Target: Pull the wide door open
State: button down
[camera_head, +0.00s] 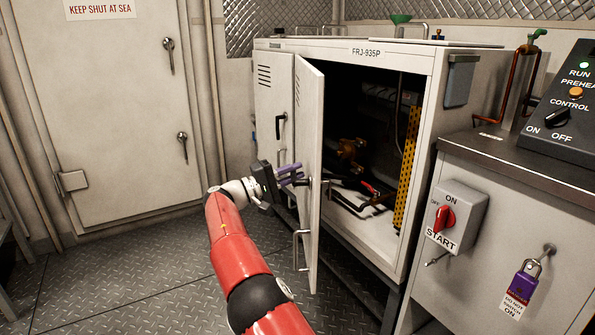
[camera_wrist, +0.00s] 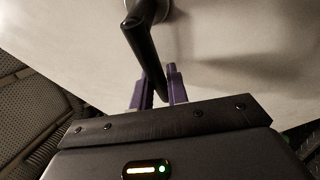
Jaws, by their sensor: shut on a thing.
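The wide door (camera_head: 310,110) of the white cabinet marked FRJ-935P stands partly open, swung out toward me, with the dark interior showing to its right. My gripper (camera_head: 293,175) is at the outer face of this door, around mid-height. In the wrist view, the purple fingers of my gripper (camera_wrist: 157,92) are closed around the lower part of a black lever handle (camera_wrist: 143,50). The handle's round mount on the pale door face shows at the top. In the head view the gripper mostly hides this handle.
A narrower panel (camera_head: 271,90) with its own black handle (camera_head: 281,125) is at the cabinet's left. A metal bar handle (camera_head: 297,250) sits low on the open door. A counter (camera_head: 500,200) with a red switch (camera_head: 444,218) stands right. Floor (camera_head: 150,280) at left is clear.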

jog(key=c, duration=1.4)
grip_release()
jog(key=shift+f, duration=0.15)
jog(key=shift+c, duration=0.2)
jog(key=v, duration=0.8)
jog(key=shift+c, duration=0.3)
